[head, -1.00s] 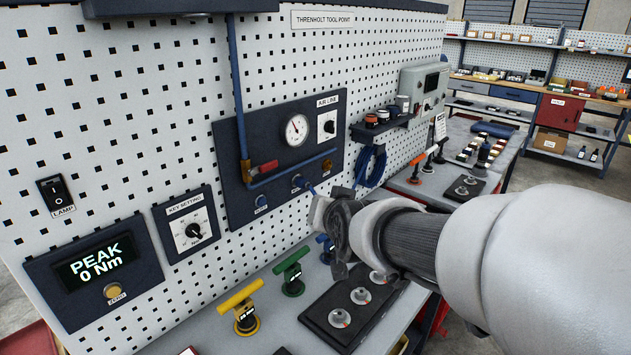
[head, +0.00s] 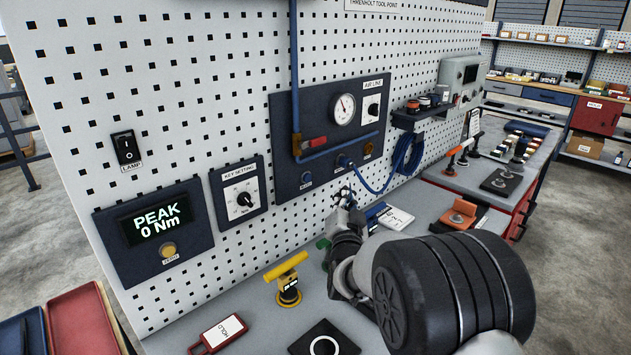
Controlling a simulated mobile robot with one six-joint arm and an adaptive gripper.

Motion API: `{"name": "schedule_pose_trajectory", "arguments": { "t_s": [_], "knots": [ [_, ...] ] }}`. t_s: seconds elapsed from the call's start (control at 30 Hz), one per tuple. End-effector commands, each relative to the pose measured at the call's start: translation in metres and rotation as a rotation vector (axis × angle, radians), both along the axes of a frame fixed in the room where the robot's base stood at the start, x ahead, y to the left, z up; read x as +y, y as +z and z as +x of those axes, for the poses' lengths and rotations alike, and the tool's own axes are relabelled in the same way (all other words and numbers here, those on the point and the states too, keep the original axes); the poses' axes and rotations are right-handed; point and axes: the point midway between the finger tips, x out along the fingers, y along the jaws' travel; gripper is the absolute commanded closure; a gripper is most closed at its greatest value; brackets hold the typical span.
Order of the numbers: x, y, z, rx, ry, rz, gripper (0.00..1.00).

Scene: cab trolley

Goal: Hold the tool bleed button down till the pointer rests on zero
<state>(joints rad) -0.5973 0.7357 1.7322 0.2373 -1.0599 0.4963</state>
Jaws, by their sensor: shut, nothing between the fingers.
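The dark air line panel (head: 325,135) is on the pegboard. Its round white gauge (head: 343,109) has a dark pointer that seems to lean up and left; its scale is too small to read. Two blue buttons sit low on the panel, a left one (head: 306,178) and a right one (head: 341,160). Their labels are too small to read, so I cannot tell which is the tool bleed button. My gripper (head: 343,194) is shut and empty, just below the panel's lower edge. It appears below the right blue button; I see no contact with either button.
A red-handled valve (head: 314,143) and a brass fitting (head: 367,148) are on the panel. A blue hose (head: 405,155) hangs to the right. A yellow T-handled tool (head: 287,278) stands on the bench left of my arm. A red HOLD tag (head: 219,333) lies in front.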

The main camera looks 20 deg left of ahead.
Motion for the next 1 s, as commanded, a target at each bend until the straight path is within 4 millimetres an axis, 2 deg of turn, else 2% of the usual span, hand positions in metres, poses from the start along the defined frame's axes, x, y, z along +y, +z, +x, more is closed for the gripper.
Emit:
{"name": "schedule_pose_trajectory", "arguments": {
  "t_s": [0.33, 0.8, 1.0],
  "knots": [
    [0.007, 0.0, 0.003, 0.001, 0.001, -0.003, 1.0],
    [0.064, -0.001, 0.026, -0.001, 0.001, 0.0, 1.0],
    [0.078, -0.002, 0.032, 0.002, -0.001, -0.002, 1.0]
  ]
}}
